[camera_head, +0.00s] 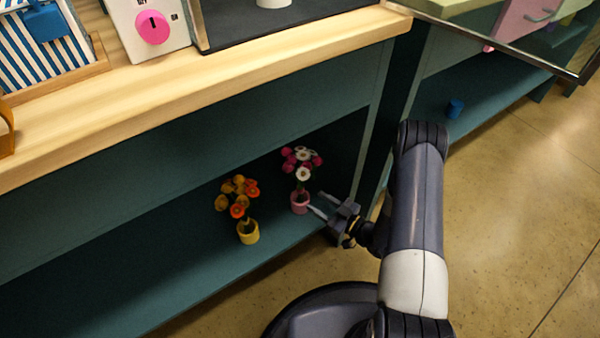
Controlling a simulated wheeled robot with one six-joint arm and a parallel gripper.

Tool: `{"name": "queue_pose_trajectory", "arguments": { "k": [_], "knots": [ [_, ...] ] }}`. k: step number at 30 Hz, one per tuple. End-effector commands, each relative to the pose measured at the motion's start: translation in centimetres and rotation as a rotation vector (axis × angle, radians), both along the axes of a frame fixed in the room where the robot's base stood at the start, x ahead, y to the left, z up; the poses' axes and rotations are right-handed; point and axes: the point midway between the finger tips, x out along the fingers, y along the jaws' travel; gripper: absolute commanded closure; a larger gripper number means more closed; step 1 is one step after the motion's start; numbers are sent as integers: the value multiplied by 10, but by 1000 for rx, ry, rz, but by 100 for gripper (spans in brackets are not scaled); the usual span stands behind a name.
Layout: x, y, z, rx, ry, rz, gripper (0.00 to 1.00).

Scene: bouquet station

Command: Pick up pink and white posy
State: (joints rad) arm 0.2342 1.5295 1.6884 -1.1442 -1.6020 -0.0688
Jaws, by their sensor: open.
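The pink and white posy (301,164) stands upright in a small pink pot (299,202) on the lower teal shelf, near its right end. My gripper (318,204) is at the shelf's front edge, just right of the pink pot, with its two pale fingers pointing left at the pot. The fingers are apart and nothing shows clearly between them. I cannot tell whether a fingertip touches the pot.
An orange and yellow posy in a yellow pot (248,232) stands left of the pink pot on the same shelf (190,268). A wooden countertop (200,78) overhangs the shelf. An upright panel (384,130) closes the right side. A blue cup (455,109) sits farther right.

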Motion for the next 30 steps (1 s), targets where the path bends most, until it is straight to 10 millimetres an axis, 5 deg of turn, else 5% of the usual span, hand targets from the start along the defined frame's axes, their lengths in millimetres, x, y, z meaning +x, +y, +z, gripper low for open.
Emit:
{"name": "queue_pose_trajectory", "arguments": {
  "k": [19, 30],
  "knots": [
    [43, 55, -1, -1, -3, 2, 56],
    [48, 61, 0, 1, -1, -1, 59]
  ]
}}
